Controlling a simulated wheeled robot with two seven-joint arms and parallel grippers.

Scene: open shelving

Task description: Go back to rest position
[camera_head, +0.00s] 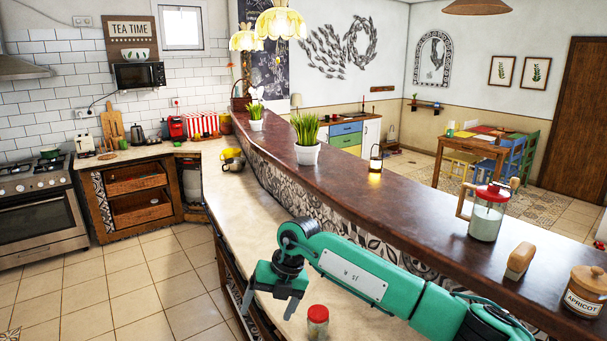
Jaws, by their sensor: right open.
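My right gripper (270,304) hangs at the end of my green right arm, above the light lower counter (262,243). Its fingers point down, are apart and hold nothing. A small jar with a reddish lid (318,322) stands on the lower counter, to the right of the gripper and in front of the arm in the picture. My left gripper is not in view.
The raised dark wooden bar top (400,215) runs behind my arm. On it stand a glass jug with a red lid (487,212), a wooden-topped block (520,260), an apricot jar (585,291) and potted grass (306,140). The tiled floor (130,290) at left is clear.

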